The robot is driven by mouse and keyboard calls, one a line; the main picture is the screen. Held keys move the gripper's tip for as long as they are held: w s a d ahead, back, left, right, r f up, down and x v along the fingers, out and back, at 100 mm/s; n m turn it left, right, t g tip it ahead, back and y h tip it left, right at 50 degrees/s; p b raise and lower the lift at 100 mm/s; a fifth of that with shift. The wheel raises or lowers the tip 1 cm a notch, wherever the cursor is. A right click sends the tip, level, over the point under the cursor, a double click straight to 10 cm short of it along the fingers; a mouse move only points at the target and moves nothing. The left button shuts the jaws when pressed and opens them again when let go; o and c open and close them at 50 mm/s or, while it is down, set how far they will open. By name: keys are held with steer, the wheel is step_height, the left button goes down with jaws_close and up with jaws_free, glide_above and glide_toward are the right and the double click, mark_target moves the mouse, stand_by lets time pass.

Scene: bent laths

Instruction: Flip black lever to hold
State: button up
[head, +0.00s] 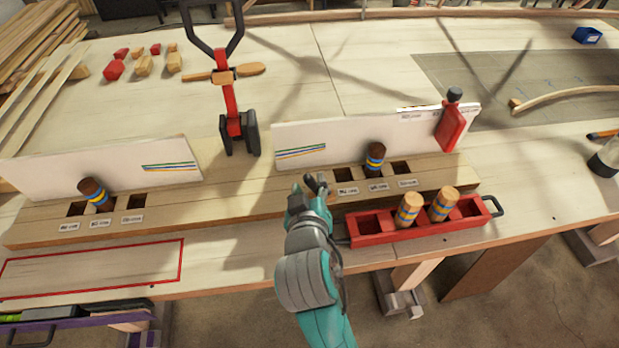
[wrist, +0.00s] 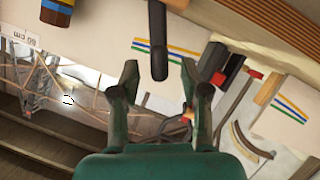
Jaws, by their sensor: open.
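My gripper (head: 317,187) is in front of the right half of the wooden beam, left of its labelled slots. In the wrist view its two green fingers (wrist: 159,78) are open and apart. A black rod-like lever (wrist: 158,45) hangs in from the top of that view, its rounded end in line with the gap between the fingertips. I cannot tell whether it touches either finger. In the head view my gripper mostly hides that spot. A red clamp-like device with a black forked handle (head: 212,45) stands between the two white boards, left of my gripper.
The wooden beam (head: 160,212) holds dark pegs (head: 375,158) with blue and yellow bands. A red tray (head: 375,238) with two lighter pegs sits right of my wrist. A red part with a black knob (head: 452,120) stands at the right board's end. A red-outlined area (head: 90,268) is bare.

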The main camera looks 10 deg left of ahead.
mark_target(310, 185)
steer(key=shift+x, duration=1.65)
jaws_close()
